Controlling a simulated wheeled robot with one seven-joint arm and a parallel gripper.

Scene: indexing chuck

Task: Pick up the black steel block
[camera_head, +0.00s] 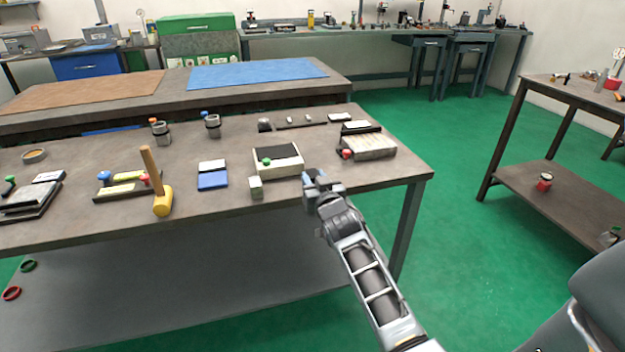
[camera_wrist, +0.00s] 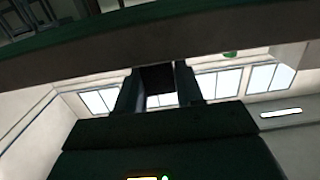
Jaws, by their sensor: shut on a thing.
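My gripper (camera_head: 317,178) is at the front edge of the near workbench, just right of a pale box with a black top. In the wrist view, the two dark fingers of my gripper (camera_wrist: 158,88) are shut on a small dark block (camera_wrist: 157,77), which I take to be the black steel block. It sits between the fingertips, with bright windows behind. In the head view I cannot make out the block, which is hidden or too small at the fingertips.
The workbench (camera_head: 235,222) holds the pale box (camera_head: 286,169), a small pale cube (camera_head: 256,188), a yellow mallet (camera_head: 161,204) with an upright wooden handle, and a blue-and-white box (camera_head: 212,180). A ribbed pale block (camera_head: 370,147) lies to the right. Green floor (camera_head: 450,240) is open beyond the bench's right edge.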

